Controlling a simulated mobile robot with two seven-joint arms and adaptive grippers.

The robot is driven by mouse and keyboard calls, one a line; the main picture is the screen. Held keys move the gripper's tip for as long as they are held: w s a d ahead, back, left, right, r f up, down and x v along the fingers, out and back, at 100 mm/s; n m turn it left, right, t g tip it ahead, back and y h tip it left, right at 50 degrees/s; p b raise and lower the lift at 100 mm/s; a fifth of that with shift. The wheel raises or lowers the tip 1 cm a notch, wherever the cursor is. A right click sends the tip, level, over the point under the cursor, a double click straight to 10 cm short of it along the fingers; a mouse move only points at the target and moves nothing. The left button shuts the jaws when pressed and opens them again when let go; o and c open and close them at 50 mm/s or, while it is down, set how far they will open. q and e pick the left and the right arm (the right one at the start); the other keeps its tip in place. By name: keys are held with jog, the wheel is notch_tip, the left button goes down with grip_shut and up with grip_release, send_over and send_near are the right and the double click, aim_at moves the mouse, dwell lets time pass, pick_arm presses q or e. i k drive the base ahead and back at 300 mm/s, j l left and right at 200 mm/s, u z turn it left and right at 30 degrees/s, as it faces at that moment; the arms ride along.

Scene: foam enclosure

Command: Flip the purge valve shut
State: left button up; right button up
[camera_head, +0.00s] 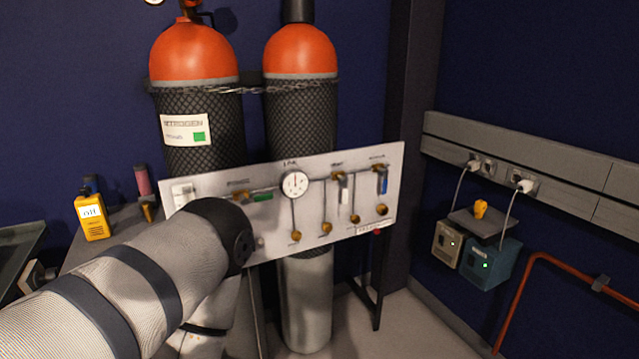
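A white valve panel (365,215) stands in front of two gas cylinders. It carries a round gauge (295,184) and several small valves. A green handle (263,197) lies roughly level along the pipe at left. A white handle (343,187) and a blue handle (383,181) hang down at right. The labels are too small to read surely, so I cannot tell which handle is the purge valve. My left arm crosses the lower left of the panel and hides part of it. Neither of my grippers shows.
Two orange-topped cylinders (300,50) are chained to the wall. A yellow detector (91,216) stands on a bench at left. Two plugged-in boxes (487,262) sit at right below a wall rail (560,185), near a red pipe (523,290). Floor shows clear right of the panel stand.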

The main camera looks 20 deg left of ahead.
aim_at(255, 197)
jog(key=j+u, duration=0.1)
jog(key=u, duration=0.95)
jog(key=i+l, duration=0.05)
